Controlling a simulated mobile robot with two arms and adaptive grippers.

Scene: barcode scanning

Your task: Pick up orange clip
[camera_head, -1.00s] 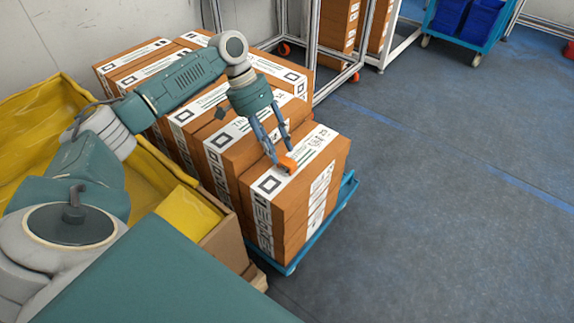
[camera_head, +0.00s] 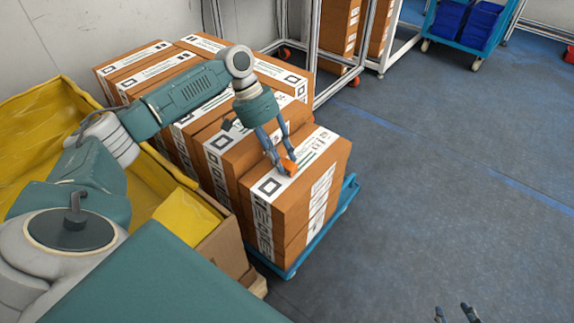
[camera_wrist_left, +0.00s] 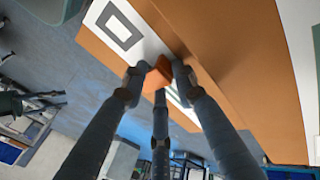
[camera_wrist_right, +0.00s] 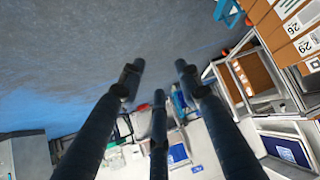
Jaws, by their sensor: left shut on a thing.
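The small orange clip (camera_head: 289,167) is at the top of the nearest brown box (camera_head: 318,175), by the white printed label. My left gripper (camera_head: 283,165) is shut on the clip. In the left wrist view the orange clip (camera_wrist_left: 157,77) sits between the fingertips, close to the box's label. I cannot tell whether the clip still touches the box. My right gripper (camera_wrist_right: 158,72) is open and empty over the floor. Only its fingertips show at the lower right edge of the head view.
Several labelled brown boxes (camera_head: 140,70) stand behind, on a blue wheeled cart (camera_head: 335,222). A yellow-lined bin (camera_head: 30,110) is at the left. A metal rack (camera_head: 315,90) and a blue trolley (camera_head: 460,40) stand at the back. The floor at the right is clear.

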